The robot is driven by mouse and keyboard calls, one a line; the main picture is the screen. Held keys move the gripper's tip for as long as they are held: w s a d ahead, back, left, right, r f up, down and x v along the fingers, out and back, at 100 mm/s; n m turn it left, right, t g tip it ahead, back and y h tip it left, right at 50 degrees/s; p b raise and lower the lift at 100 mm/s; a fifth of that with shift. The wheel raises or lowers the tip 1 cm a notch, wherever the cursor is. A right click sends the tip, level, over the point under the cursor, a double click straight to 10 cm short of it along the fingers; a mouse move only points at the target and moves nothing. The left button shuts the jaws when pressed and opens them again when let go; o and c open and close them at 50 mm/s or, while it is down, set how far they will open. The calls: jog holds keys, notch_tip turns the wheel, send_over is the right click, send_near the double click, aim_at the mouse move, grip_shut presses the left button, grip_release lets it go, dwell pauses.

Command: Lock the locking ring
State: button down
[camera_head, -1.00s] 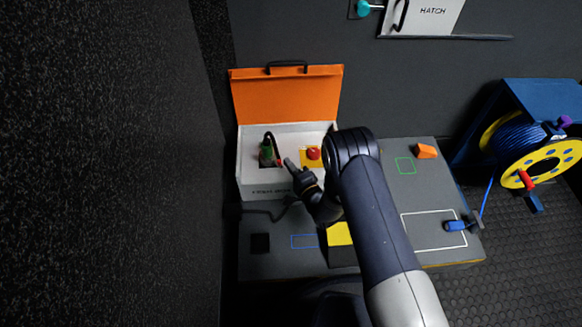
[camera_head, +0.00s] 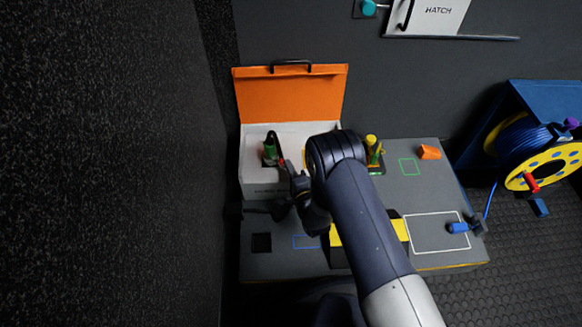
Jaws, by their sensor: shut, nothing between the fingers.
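No part is clearly recognisable as the locking ring. A green upright fitting (camera_head: 269,151) with a black curved piece over it stands at the left inside the open white box (camera_head: 254,186). A small red part (camera_head: 281,163) shows at its lower right. My gripper (camera_head: 290,171) is shut and empty, close to the right of the red part. I cannot tell whether it touches it. My own arm hides the right side of the box and part of the gripper.
The box's orange lid (camera_head: 291,98) stands open behind. A yellow-topped fitting (camera_head: 371,146) and an orange block (camera_head: 429,152) sit on the grey bench (camera_head: 400,192). A blue connector (camera_head: 458,228) lies at right. A yellow cable reel (camera_head: 540,165) stands beyond the bench.

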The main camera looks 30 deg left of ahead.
jog(key=shift+s+a+f+m+t+h+b, duration=0.1)
jog(key=shift+s+a+m+t+h+b, duration=0.3)
jog(key=shift+s+m+t+h, duration=0.3)
jog(key=shift+s+a+b, duration=1)
jog(key=shift+s+b, duration=0.1)
jog(key=shift+s, duration=0.15)
jog(key=shift+s+a+t+h, duration=0.2)
jog(key=shift+a+t+h, duration=0.1)
jog(key=shift+h, duration=0.1)
jog(key=m+h, duration=0.1)
jog(key=m+t+h, duration=0.2)
jog(key=shift+s+a, duration=0.25)
jog(key=shift+a, duration=0.1)
jog(key=shift+s+a+b, duration=0.2)
jog(key=shift+s+a, duration=0.05)
jog(key=shift+a, duration=0.3)
jog(key=shift+s+a+b, duration=0.15)
jog(key=shift+s+a, duration=0.05)
jog(key=shift+a, duration=0.3)
jog(key=shift+s+a, duration=0.1)
jog(key=shift+a, duration=0.6)
jog(key=p+v, duration=0.3)
jog(key=v, duration=0.8)
jog(key=shift+p, duration=0.3)
